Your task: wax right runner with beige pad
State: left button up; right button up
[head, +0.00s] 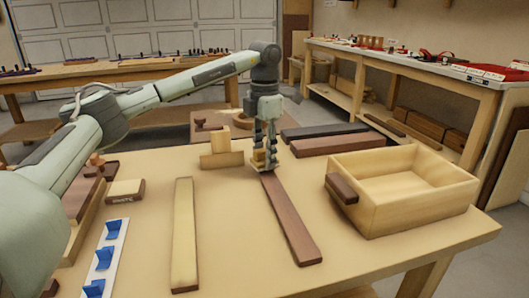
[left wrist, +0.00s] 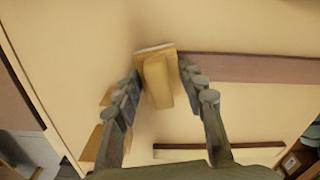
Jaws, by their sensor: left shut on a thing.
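The right runner (head: 290,220) is a dark brown strip lying lengthwise on the bench, right of a pale runner (head: 185,235). My left gripper (head: 265,152) points down at the right runner's far end. It is shut on the beige pad (head: 259,160), a small tan block. In the left wrist view, the pad (left wrist: 156,82) sits between the fingers, at the end of the brown runner (left wrist: 250,68). I cannot tell whether the pad touches the runner. My right gripper is not in view.
A pale wooden drawer (head: 405,212) with a dark handle stands to the right. Stacked pale blocks (head: 221,160) stand just left of the gripper. A white strip with blue clips (head: 106,258) and a dark-edged block (head: 126,190) lie at left. Dark boards (head: 330,145) lie behind.

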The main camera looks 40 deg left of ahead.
pick_arm(q)
jog(key=shift+f, duration=0.45)
jog(key=shift+d, duration=0.1)
